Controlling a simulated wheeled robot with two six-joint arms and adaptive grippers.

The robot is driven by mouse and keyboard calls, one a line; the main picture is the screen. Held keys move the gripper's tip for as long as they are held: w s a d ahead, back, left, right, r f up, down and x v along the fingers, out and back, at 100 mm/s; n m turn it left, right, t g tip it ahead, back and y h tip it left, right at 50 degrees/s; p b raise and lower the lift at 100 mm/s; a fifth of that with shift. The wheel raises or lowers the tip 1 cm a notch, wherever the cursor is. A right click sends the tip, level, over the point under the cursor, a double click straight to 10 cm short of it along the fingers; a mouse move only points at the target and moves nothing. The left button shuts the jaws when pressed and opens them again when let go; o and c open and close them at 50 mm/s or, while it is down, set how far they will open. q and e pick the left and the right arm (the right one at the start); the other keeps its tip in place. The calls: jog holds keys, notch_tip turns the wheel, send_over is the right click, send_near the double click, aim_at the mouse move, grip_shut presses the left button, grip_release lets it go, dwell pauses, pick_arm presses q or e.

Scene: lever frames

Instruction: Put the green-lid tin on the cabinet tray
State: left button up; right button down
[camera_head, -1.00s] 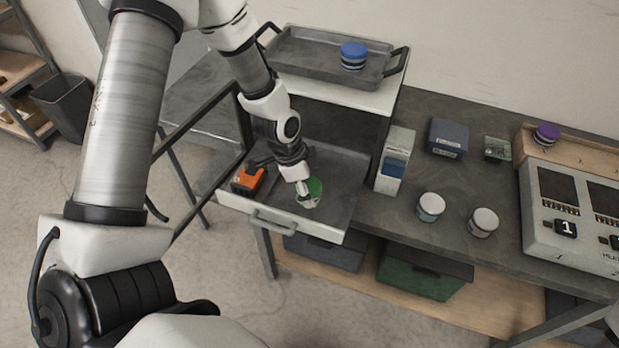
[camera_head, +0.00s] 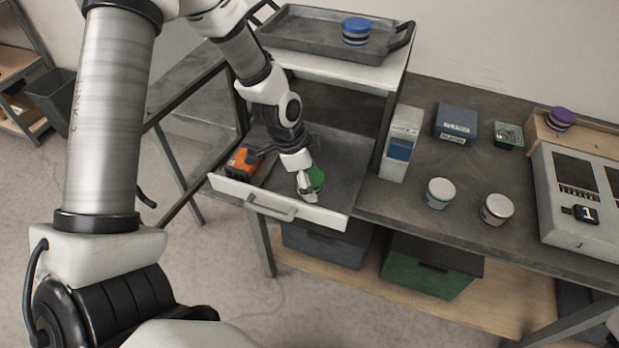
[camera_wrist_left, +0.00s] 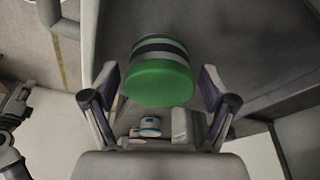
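The green-lid tin (camera_head: 316,179) is in the open drawer (camera_head: 340,150) of the cabinet, partly hidden by my left gripper (camera_head: 306,190). In the left wrist view the tin (camera_wrist_left: 160,75), green with a dark and pale band, is between the two fingers of my left gripper (camera_wrist_left: 160,85). The fingers are spread, with a gap visible on each side of the tin. The cabinet tray (camera_head: 300,38), dark with black handles, is on top of the cabinet and carries a blue-lid tin (camera_head: 356,31). My right gripper is not in view.
An orange-and-black object (camera_head: 243,162) lies in the drawer, left of my gripper. A white-and-blue box (camera_head: 400,143), two white-lid tins (camera_head: 440,193) (camera_head: 497,209) and a blue box (camera_head: 455,122) stand on the bench. A purple-lid tin (camera_head: 561,118) sits by the grey machine (camera_head: 560,225).

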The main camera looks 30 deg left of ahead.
pick_arm(q)
jog(key=shift+r+p, duration=0.3)
jog(key=shift+r, duration=0.1)
jog(key=p+v, duration=0.1)
jog(key=v, duration=0.2)
jog(key=shift+w+p, duration=0.1)
jog(key=shift+p, duration=0.3)
jog(key=v, duration=0.8)
jog(key=shift+r, duration=0.3)
jog(key=shift+s+a+f, duration=0.1)
jog(key=shift+s, duration=0.1)
